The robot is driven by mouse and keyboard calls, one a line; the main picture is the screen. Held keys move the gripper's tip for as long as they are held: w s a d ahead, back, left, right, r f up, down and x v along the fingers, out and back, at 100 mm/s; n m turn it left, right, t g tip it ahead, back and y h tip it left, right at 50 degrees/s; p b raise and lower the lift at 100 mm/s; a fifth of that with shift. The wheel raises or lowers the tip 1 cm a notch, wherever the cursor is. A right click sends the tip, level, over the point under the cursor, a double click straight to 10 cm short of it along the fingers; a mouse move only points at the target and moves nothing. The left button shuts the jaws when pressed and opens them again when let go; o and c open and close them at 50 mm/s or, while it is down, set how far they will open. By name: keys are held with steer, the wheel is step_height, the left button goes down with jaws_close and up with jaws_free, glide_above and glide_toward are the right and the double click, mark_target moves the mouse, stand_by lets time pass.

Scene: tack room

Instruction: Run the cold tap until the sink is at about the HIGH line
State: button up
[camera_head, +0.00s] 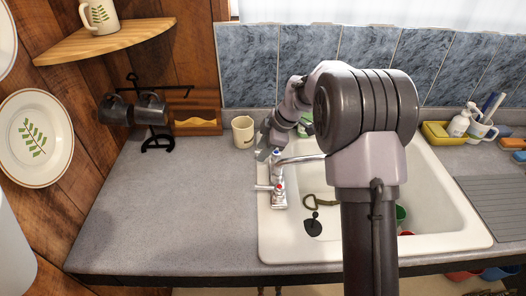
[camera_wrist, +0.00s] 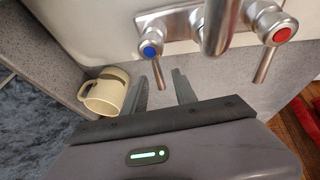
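The tap (camera_head: 279,184) stands at the left rim of the white sink (camera_head: 463,241). In the wrist view, the cold lever with its blue cap (camera_wrist: 152,51) points toward my gripper, and the hot lever with its red cap (camera_wrist: 281,35) is right of the spout (camera_wrist: 214,28). My gripper (camera_wrist: 163,90) is open, its two fingers apart, with the cold lever's tip appearing between them; contact cannot be told. In the head view my gripper (camera_head: 264,153) is at the tap's far end. My arm hides much of the sink. I see no HIGH line and cannot make out a water level.
A cream mug (camera_head: 243,132) stands close left of my gripper, also in the wrist view (camera_wrist: 104,92). A black plug (camera_head: 313,226) lies in the sink. A mug rack (camera_head: 155,115) is at left. The left counter (camera_head: 165,210) is clear.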

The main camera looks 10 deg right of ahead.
steer(key=shift+c, duration=0.2)
jaws_close()
stand_by(1.3)
